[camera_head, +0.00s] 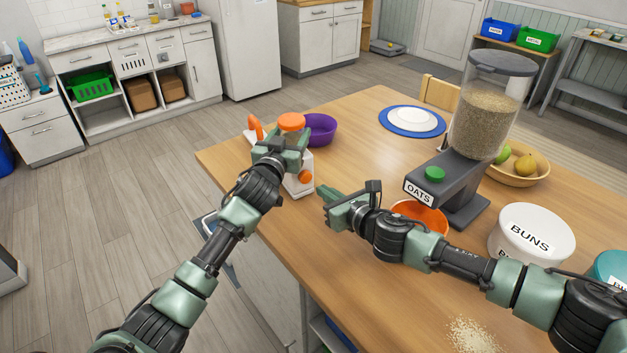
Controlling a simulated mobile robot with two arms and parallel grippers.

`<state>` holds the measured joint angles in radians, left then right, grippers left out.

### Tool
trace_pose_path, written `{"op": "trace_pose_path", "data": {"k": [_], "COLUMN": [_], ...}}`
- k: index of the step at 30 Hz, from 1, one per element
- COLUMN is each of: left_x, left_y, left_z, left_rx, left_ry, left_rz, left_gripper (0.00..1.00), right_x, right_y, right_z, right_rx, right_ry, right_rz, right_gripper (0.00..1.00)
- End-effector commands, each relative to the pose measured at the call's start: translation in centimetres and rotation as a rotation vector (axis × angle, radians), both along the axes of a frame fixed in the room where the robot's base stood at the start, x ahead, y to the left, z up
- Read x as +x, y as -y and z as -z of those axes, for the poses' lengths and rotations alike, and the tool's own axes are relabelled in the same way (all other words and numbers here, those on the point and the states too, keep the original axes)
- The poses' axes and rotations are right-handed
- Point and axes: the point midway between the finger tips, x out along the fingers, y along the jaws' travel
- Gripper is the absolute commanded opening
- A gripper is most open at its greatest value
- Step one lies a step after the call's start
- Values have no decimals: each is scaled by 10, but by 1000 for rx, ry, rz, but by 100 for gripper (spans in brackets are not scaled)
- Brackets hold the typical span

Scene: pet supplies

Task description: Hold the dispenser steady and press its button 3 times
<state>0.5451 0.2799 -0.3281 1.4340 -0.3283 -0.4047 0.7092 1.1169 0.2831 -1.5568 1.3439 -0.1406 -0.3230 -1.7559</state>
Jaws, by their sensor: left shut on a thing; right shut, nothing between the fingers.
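A white container (300,186) with an orange lid (291,121) and a round orange button-like part (305,177) stands at the table's left edge. My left gripper (286,148) is shut on its upper part and hides much of it. My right gripper (327,197) is shut and empty, just right of the container's lower front, apart from the orange part. A grey dispenser (462,178) labelled OATS, with a green button (435,174) and a clear hopper of grain, stands further right. Neither gripper touches it.
An orange bowl (424,215) sits under the OATS spout, partly behind my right arm. A purple bowl (319,130) stands behind the white container. The table's middle is clear.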

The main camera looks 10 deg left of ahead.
Motion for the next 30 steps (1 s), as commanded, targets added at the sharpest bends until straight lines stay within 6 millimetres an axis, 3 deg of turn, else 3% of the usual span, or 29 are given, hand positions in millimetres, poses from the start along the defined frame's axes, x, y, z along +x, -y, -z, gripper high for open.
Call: {"op": "trace_pose_path", "data": {"k": [10, 30], "left_x": [0, 0], "left_y": [-1, -1], "left_z": [4, 3], "left_rx": [6, 6], "left_ry": [-6, -5], "left_rz": [-3, -2], "left_gripper": [0, 0], "right_x": [36, 50], "right_y": [-35, -49], "right_z": [5, 3], "right_rx": [-1, -1], "right_ry": [2, 4], "right_rz": [0, 0], "right_gripper": [0, 0]}}
